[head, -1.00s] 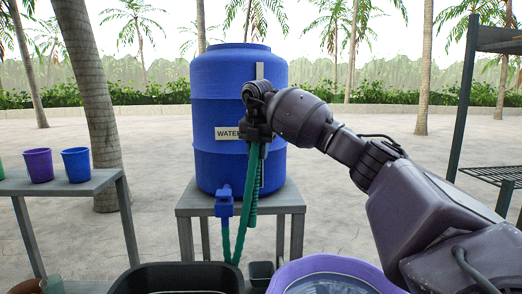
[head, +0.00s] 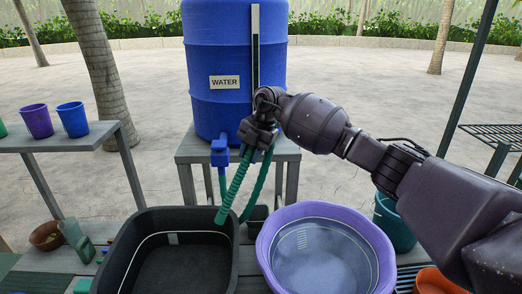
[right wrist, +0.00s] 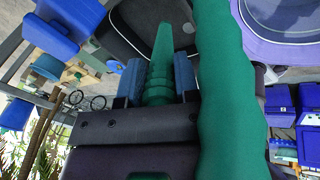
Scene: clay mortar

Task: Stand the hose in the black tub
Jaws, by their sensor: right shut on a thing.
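The green hose (head: 236,184) runs from the blue tap (head: 220,150) of the water barrel, loops down and comes up to my right gripper (head: 258,138). That gripper is shut on the hose near its free end. The ribbed end slants down and left, its tip in front of the black tub's (head: 185,272) back right corner; whether it touches the rim I cannot tell. In the right wrist view the hose end (right wrist: 162,65) sits between blue finger pads, pointing toward the black tub (right wrist: 150,22). Another hose stretch (right wrist: 225,90) passes close by. My left gripper is out of view.
A purple basin of water (head: 383,240) stands right of the black tub, with a small dark container (head: 257,217) between them. The blue barrel (head: 235,55) stands behind on a grey stand (head: 187,155). Small items lie left of the tub.

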